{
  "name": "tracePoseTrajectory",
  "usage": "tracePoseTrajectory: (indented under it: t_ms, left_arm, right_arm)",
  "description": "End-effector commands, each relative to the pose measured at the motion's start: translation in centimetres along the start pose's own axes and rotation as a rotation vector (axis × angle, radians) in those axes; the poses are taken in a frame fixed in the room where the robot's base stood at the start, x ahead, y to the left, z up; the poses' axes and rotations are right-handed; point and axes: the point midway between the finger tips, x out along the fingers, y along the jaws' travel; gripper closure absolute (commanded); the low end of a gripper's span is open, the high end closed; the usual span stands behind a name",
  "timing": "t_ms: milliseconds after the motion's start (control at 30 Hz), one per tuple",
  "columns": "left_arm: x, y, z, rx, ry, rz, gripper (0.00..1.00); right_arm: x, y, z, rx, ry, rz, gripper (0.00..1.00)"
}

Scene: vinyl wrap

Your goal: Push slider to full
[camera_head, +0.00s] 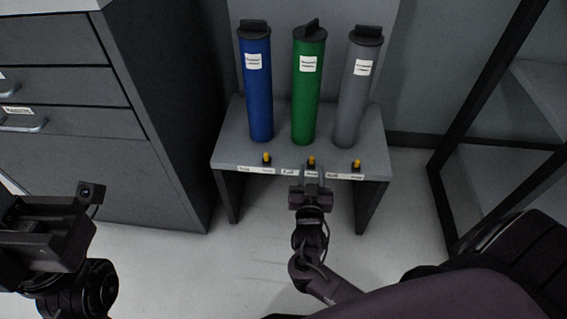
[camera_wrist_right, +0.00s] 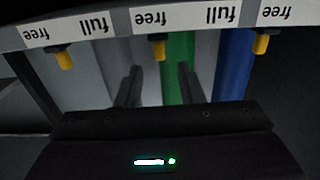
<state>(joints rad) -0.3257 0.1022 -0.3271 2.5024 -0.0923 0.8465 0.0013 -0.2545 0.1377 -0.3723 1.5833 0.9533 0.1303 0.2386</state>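A small grey table (camera_head: 232,150) carries three upright capped rolls: blue (camera_head: 257,95), green (camera_head: 308,95) and grey (camera_head: 354,95). Its front edge has white full/free labels with three yellow-tipped sliders: left (camera_head: 267,158), middle (camera_head: 311,161) and right (camera_head: 356,164). Each slider is at the "free" end of its label. My right gripper (camera_head: 311,174) is at the front edge, just before the middle slider. In the right wrist view its two fingers (camera_wrist_right: 160,72) are apart and empty, with the middle slider (camera_wrist_right: 157,47) just beyond, between their tips. My left gripper (camera_head: 45,235) is at the lower left, fingers unclear.
A dark drawer cabinet (camera_head: 110,130) with handles stands left of the table. A dark-framed rack (camera_head: 455,120) stands to the right. The floor (camera_head: 250,255) before the table is clear. In the right wrist view the labels appear upside down.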

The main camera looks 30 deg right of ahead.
Motion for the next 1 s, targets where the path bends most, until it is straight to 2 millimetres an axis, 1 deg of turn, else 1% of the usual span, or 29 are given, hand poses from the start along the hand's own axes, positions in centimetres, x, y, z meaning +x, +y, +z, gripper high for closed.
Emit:
tracePoseTrajectory:
  t_ms: [67,167,400,533,667,900,933,1000]
  left_arm:
    - [-0.1,0.1,-0.5,-0.001,0.017,0.002,1.0]
    - [-0.2,0.1,-0.5,0.0,0.022,0.004,1.0]
    - [-0.9,0.1,-0.4,0.004,0.036,0.012,1.0]
    - [-1.0,0.2,-0.4,0.005,0.043,0.015,1.0]
    - [-1.0,0.2,-0.4,0.005,0.046,0.017,1.0]
    - [-1.0,0.2,-0.4,0.005,0.046,0.018,1.0]
    - [-1.0,0.2,-0.4,0.005,0.046,0.018,1.0]
    - [-1.0,0.2,-0.4,0.005,0.046,0.018,1.0]
  right_arm:
    - [0.5,0.0,-0.1,0.005,0.009,0.004,0.65]
    - [1.6,0.1,-0.1,0.004,0.01,0.003,0.65]
    - [5.5,0.1,-0.1,0.003,0.009,0.003,0.65]
    - [7.0,0.1,-0.1,0.003,0.007,0.002,0.65]
    - [7.7,0.1,-0.1,0.003,0.005,0.002,0.65]
    - [7.8,0.1,-0.2,0.003,0.004,0.002,0.65]
    - [7.8,0.1,-0.2,0.003,0.004,0.002,0.67]
    - [7.8,0.1,-0.2,0.003,0.004,0.002,0.76]
